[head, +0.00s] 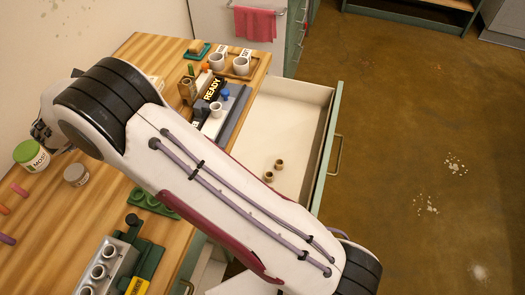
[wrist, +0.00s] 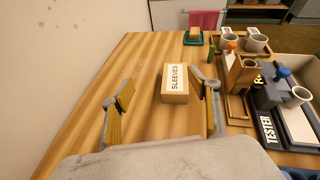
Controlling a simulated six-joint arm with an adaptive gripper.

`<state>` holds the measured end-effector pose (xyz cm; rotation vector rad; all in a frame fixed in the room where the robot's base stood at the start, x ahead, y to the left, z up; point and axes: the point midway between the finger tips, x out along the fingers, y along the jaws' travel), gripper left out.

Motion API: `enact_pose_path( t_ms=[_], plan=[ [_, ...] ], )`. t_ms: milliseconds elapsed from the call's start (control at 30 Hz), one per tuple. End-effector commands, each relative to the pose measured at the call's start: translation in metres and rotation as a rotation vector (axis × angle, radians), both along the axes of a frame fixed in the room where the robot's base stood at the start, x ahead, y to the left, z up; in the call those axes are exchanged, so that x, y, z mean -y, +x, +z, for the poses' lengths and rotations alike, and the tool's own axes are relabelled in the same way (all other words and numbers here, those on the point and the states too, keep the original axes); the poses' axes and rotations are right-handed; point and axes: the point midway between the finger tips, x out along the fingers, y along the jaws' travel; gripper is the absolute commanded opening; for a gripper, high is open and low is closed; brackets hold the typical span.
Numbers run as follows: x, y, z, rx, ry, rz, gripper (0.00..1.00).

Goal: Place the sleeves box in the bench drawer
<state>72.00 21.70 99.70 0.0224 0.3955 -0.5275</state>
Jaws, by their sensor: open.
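The sleeves box (wrist: 175,98) is a small tan carton with a white SLEEVES label, on the wooden bench in the wrist view. My gripper (wrist: 163,84) is open, its yellow-padded fingers spread left and right of the near side of the box. The right finger looks close to the box, with a wider gap on the left; contact cannot be told. The bench drawer (head: 292,118) stands pulled out at the right of the bench in the head view, with two small brown rings (head: 274,171) inside. My arm hides part of the drawer and most of the box there.
A wooden rack (wrist: 238,80) and the TESTER device (wrist: 268,125) stand right of the box. White cups (head: 240,65) sit on a tray at the back. A green-lidded jar (head: 31,156) and grey mould block (head: 104,266) are on the bench. The drawer's middle has free room.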

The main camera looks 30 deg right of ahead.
Motion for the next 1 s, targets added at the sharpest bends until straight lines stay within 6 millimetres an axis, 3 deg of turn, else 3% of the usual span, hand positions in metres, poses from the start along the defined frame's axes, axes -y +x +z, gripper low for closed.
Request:
enact_pose_path(
  t_ms=[200,467,767,1000],
  plan=[
    [0.004,0.016,0.061,-0.033,-0.119,0.214,0.61],
    [0.008,0.017,0.126,-0.07,-0.315,0.473,0.61],
    [0.016,-0.008,0.186,-0.105,-0.593,0.751,0.61],
    [0.026,-0.046,0.219,-0.138,-0.848,0.955,0.61]
  ],
)
